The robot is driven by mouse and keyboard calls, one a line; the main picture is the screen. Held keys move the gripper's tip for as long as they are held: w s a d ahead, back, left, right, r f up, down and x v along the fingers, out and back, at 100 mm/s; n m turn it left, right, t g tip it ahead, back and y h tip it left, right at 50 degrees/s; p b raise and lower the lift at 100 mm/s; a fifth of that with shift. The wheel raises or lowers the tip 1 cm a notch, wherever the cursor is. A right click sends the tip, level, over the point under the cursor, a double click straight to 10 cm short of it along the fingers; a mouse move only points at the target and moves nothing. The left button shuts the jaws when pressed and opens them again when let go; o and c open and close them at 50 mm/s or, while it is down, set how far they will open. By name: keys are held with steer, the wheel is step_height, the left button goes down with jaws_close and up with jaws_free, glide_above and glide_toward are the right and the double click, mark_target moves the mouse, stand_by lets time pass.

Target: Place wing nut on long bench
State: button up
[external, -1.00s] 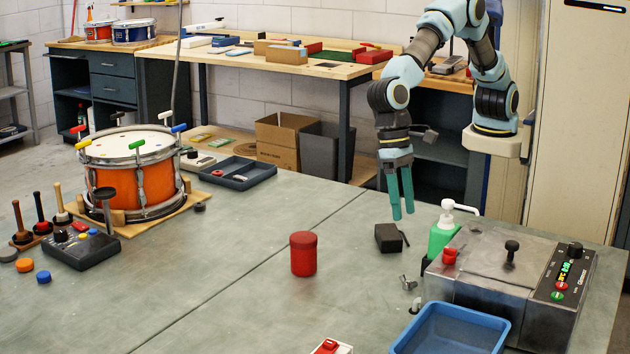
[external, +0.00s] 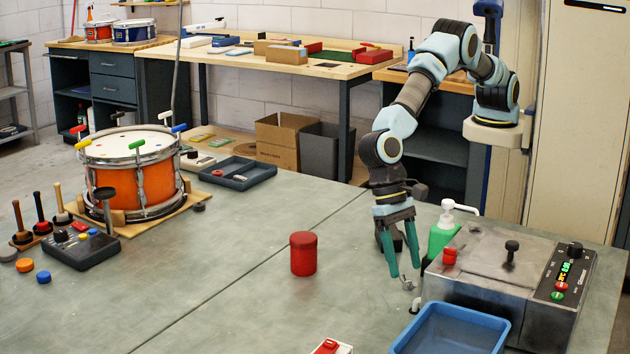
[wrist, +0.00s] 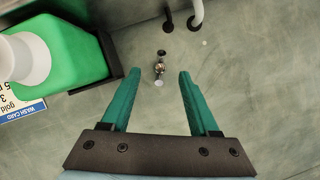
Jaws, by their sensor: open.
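The wing nut (external: 407,284) is a small metal piece on the grey-green bench top, left of the metal machine. In the wrist view the wing nut (wrist: 159,69) lies ahead of and between the fingertips. My gripper (external: 404,276) is open and low over the bench, its teal fingers on either side of the wing nut's line. In the wrist view my gripper (wrist: 159,72) shows an empty gap between its fingers. The wing nut is partly hidden by a finger in the external view. The task's long bench may be the wooden-topped bench (external: 340,69) at the back wall, but I cannot tell.
A green bottle (external: 441,238) with a white pump stands close right of my gripper. The metal machine (external: 490,270) and a blue tray (external: 450,330) are to the right and front. A red canister (external: 303,254) stands left. The bench between drum and canister is clear.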

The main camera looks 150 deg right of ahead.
mark_target(408, 283)
steer(key=shift+p+x, duration=0.3)
steer(key=shift+x, duration=1.15)
steer(key=shift+c, duration=0.2)
jaws_close()
